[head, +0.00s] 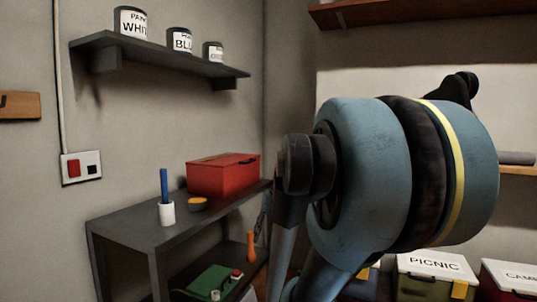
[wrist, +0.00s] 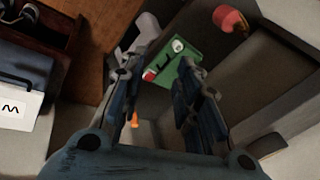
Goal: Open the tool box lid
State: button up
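The red tool box (head: 223,174) sits at the back right of the dark bench top in the head view. Its lid looks closed, with a dark handle on top and a small latch on the front. I cannot make the tool box out for sure in the wrist view. My gripper (wrist: 156,66) shows in the wrist view with two dark blue fingers spread apart and nothing between them. In the head view my large arm joint stands right of the tool box, and I cannot clearly make out the fingers there.
A green item (head: 207,282) lies on the lower shelf. Paint cans (head: 180,41) stand on the wall shelf. Labelled boxes (head: 434,276) are at lower right.

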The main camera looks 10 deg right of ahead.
jog(key=w+d+r+m+t+y, duration=0.1)
jog(key=w+r+m+t+y, duration=0.2)
jog(key=w+r, duration=1.15)
jog(key=m+t+y, duration=0.1)
jog(key=m+y, duration=0.1)
jog(key=y, duration=0.1)
send_near(252, 161)
jog(key=shift+x, duration=5.6)
jog(key=shift+w, duration=0.1)
grip_shut()
jog(key=shift+d+r, duration=0.1)
